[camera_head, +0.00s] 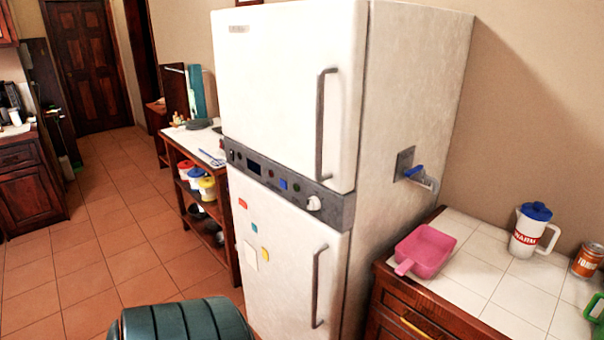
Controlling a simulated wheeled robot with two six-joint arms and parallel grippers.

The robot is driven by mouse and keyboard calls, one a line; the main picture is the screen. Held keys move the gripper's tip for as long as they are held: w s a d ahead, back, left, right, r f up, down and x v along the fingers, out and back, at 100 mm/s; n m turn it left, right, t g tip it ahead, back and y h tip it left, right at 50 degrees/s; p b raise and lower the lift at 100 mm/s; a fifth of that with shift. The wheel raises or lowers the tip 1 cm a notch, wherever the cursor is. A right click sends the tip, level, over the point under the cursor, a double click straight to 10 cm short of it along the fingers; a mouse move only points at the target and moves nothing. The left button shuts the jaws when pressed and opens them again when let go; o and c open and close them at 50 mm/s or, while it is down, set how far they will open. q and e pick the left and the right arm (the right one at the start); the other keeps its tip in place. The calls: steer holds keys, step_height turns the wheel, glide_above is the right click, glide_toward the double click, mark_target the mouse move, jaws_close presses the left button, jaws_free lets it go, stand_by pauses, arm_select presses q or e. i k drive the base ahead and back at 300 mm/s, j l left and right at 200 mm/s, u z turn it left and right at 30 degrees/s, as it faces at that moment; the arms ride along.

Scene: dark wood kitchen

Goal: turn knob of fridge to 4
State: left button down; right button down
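The white fridge (280,90) stands upright in the middle of the head view, with both doors shut. A dark control strip (270,172) runs across its front between the upper and lower doors. A round white knob (314,203) sits near the right end of this strip. The knob is too small for its number or pointer to be read. Neither of my grippers is in view, and nothing touches the knob.
Vertical handles stick out on the upper door (321,125) and lower door (318,287). A tiled counter (485,275) with a pink scoop (424,250) and a white jug (530,232) stands right. Shelves (205,190) stand left. Tiled floor (110,240) is open at left.

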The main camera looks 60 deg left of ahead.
mark_target(313, 203)
steer(key=u, duration=2.1)
